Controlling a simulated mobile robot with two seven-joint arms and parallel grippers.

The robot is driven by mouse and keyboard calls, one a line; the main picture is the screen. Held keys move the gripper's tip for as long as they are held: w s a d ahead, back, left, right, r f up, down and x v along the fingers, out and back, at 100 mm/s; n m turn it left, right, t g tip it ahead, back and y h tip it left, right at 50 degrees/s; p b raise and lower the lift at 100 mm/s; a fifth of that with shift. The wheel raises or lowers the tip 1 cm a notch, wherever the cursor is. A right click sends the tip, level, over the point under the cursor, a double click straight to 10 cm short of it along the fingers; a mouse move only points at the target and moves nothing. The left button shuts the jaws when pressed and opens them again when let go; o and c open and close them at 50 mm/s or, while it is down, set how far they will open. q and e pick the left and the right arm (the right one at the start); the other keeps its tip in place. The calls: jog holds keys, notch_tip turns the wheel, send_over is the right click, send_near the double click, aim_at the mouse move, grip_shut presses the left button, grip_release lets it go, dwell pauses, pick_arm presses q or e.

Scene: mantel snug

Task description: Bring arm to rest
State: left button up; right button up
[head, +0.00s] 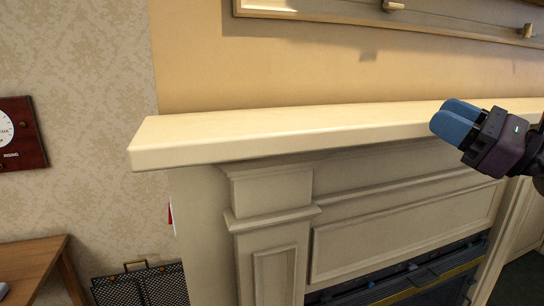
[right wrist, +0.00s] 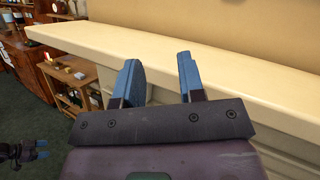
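My right gripper (head: 447,115) is in front of the mantel shelf (head: 270,130), near its front edge at the right of the head view. In the right wrist view its two blue fingers stand apart with nothing between them (right wrist: 158,62). The pale shelf (right wrist: 240,110) runs behind the fingers there. What looks like my left gripper (right wrist: 40,149), with small blue fingertips, shows low at the left edge of the right wrist view. It is too small to tell whether it is open or shut. It is not in the head view.
The fireplace surround (head: 270,240) stands below the shelf, with a dark firebox opening (head: 400,285). A mesh screen (head: 140,285) and a wooden table (head: 35,262) stand at the left. A wooden shelf unit (right wrist: 70,85) is at the left in the wrist view. The visible mantel top is bare.

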jog(key=s+d+f+n+t+h, duration=0.15)
jog(key=d+f+n+h, duration=0.25)
jog(key=f+n+h, duration=0.5)
jog(key=s+d+f+n+h, duration=0.3)
jog(key=f+n+h, duration=0.2)
jog(key=f+n, duration=0.8)
jog(key=s+d+f+n+t+h, duration=0.1)
jog(key=s+d+f+n+h, duration=0.25)
jog(key=f+n+h, duration=0.6)
jog(key=s+a+f+m+g+y, duration=0.2)
jog(key=s+f+m+g+y, duration=0.15)
jog(key=s+f+g, duration=0.8)
jog(key=s+a+f+m+g+y, duration=0.2)
jog(key=s+a+f, duration=0.25)
jog(key=s, duration=0.25)
jog(key=s+a+f+m+g+y, duration=0.1)
jog(key=s+a+f+m+g, duration=0.15)
jog(key=s+f, duration=0.35)
jog(key=w+f+t+p, duration=0.1)
jog(key=w+f+t, duration=0.3)
jog(key=w+t, duration=0.4)
jog(key=shift+w+a+f+t+y, duration=0.3)
jog(key=shift+w+t+y, duration=0.1)
jog(key=shift+t, duration=0.55)
